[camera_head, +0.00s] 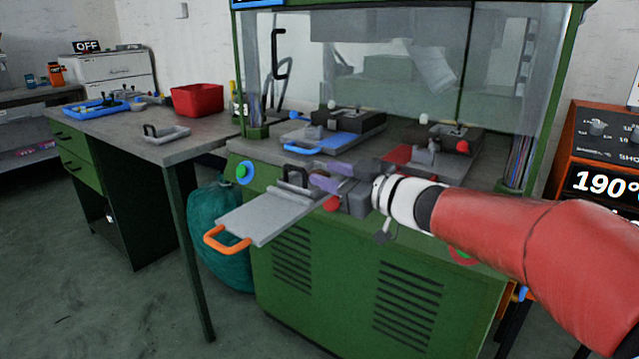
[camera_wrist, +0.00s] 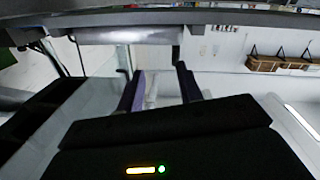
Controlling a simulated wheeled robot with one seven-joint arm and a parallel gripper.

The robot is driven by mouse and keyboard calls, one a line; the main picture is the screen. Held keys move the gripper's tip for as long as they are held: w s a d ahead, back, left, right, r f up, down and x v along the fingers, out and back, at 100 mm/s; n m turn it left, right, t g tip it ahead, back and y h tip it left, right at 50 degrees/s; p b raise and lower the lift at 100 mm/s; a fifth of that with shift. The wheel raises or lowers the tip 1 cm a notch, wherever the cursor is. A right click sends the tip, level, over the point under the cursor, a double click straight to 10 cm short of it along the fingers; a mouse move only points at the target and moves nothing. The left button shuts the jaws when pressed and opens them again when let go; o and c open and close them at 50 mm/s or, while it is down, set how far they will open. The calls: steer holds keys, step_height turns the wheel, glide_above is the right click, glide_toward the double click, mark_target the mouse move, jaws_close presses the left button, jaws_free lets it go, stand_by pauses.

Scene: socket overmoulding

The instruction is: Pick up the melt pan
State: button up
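I cannot tell for sure which item is the melt pan. A flat grey tray (camera_head: 262,220) with an orange handle (camera_head: 226,240) juts from the front of the green machine. A dark arched handle (camera_head: 294,171) stands at its inner end. A small grey pan-like piece (camera_head: 172,136) with a dark handle lies on the left table. My gripper (camera_head: 315,176) has purple fingers and is just right of the arched handle. Whether they touch is unclear. In the wrist view, the fingers (camera_wrist: 158,88) stand apart, with no clearly held object between them.
The green machine (camera_head: 330,310) has a clear guard above. Inside are a blue-handled mould (camera_head: 340,140) and a red one (camera_head: 398,154). The left table holds a red bin (camera_head: 197,99) and a blue tray (camera_head: 95,108). An orange unit reading 190° (camera_head: 600,183) stands right.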

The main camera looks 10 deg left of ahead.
mark_target(301, 170)
steer(key=shift+n+g+y, duration=0.4)
steer(key=shift+g, duration=0.3)
steer(key=x, duration=0.2)
steer(key=s+x, duration=0.1)
steer(key=x, duration=0.5)
steer(key=shift+s+a, duration=0.25)
steer(key=shift+a, duration=0.25)
jaws_close()
